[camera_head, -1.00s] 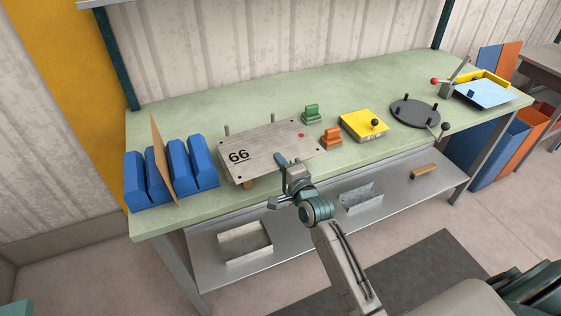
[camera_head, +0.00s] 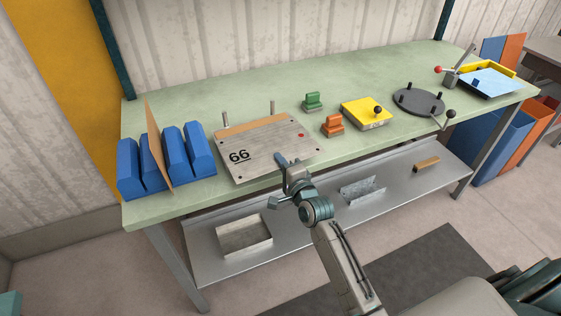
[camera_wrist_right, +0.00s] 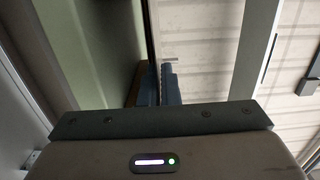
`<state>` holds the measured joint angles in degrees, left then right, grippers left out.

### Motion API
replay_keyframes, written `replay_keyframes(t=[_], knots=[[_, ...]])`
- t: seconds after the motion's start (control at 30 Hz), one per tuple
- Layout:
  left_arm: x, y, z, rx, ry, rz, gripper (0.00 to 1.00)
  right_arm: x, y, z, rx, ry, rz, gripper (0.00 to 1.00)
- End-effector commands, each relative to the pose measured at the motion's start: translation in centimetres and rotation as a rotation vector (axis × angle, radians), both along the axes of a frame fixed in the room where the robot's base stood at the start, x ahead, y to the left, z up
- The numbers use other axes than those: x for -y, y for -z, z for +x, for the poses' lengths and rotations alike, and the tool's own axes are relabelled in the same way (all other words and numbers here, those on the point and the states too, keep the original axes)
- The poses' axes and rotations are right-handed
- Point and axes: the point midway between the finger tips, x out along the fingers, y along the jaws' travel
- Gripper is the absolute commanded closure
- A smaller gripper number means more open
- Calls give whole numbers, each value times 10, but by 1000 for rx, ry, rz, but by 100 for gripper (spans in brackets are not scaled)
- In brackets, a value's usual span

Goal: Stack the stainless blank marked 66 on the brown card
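The stainless blank marked 66 (camera_head: 262,152) is a grey plate with a red dot and small holes, lying roughly level near the front left of the green bench. A brown strip (camera_head: 238,128) shows along its back edge, near two upright pins; it looks like the brown card, mostly hidden under the blank. I cannot tell whether the two touch. My right gripper (camera_head: 282,160) is at the blank's front edge, shut on it. In the right wrist view the fingers (camera_wrist_right: 158,88) close around the blank's thin edge (camera_wrist_right: 151,35). My left gripper is not in view.
Blue blocks (camera_head: 188,152) stand left of the blank with an upright brown sheet (camera_head: 157,145) between them. Green (camera_head: 313,101) and orange (camera_head: 332,124) handled pieces, a yellow block (camera_head: 363,113) and a dark round plate (camera_head: 418,101) stand to the right. A lower shelf (camera_head: 300,235) holds metal parts.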

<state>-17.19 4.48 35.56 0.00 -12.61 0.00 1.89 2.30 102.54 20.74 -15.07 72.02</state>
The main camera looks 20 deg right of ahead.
Motion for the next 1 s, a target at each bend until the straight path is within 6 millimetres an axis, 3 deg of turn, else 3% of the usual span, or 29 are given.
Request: replay_keyframes(t=[0.4,0.53,0.83,1.0], knots=[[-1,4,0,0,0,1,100,0,5,0,3,0,-1,100],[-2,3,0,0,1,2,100,0,5,0,2,0,0,72],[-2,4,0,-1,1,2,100,0,7,-1,-2,0,0,72],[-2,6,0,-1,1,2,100,2,8,-18,-2,0,0,72]])
